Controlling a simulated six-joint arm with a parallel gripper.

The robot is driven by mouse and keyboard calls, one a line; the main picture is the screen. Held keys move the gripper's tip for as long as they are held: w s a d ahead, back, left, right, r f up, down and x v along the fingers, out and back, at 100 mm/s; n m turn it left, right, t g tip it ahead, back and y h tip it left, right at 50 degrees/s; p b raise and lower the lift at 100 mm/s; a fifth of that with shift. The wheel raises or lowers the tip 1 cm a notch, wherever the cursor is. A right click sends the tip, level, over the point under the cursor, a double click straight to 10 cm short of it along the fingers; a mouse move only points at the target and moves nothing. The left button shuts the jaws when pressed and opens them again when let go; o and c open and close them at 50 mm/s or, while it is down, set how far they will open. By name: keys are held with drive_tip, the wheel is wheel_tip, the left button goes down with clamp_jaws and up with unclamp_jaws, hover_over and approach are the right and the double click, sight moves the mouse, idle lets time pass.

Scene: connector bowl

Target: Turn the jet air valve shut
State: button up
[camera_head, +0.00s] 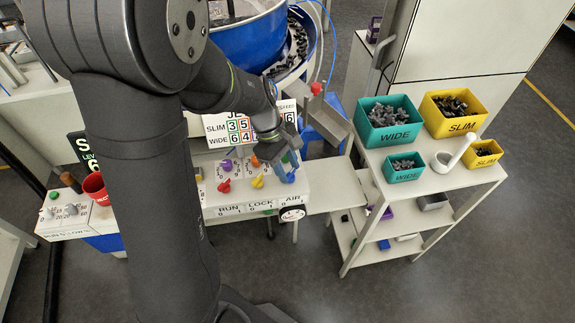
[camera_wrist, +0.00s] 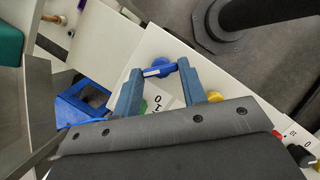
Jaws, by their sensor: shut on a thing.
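The jet air valve is a blue knob with a white mark on its handle. It shows in the wrist view (camera_wrist: 160,68) and at the right end of the white control panel (camera_head: 238,200) in the head view (camera_head: 288,177), above the AIR label. My gripper (camera_wrist: 160,70) has its two blue-grey fingers on either side of the valve handle and is shut on it. In the head view my gripper (camera_head: 287,168) reaches down to the panel's right end and partly hides the valve.
A yellow knob (camera_head: 258,182) and a red knob (camera_head: 224,186) sit left of the valve. A sign with numbers (camera_head: 235,128) stands behind the panel. A grey chute (camera_head: 325,118) is close behind my gripper. A shelf with teal and yellow bins (camera_head: 455,112) stands right.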

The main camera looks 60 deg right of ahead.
idle(0.3)
drive_tip(key=o, duration=1)
drive_tip(key=v, duration=1.7)
drive_tip(key=shift+w+r, duration=0.2)
drive_tip(key=shift+s+f, duration=0.1)
drive_tip(key=shift+f, duration=0.05)
drive_tip(key=x, duration=1.7)
drive_tip(key=shift+s, duration=0.1)
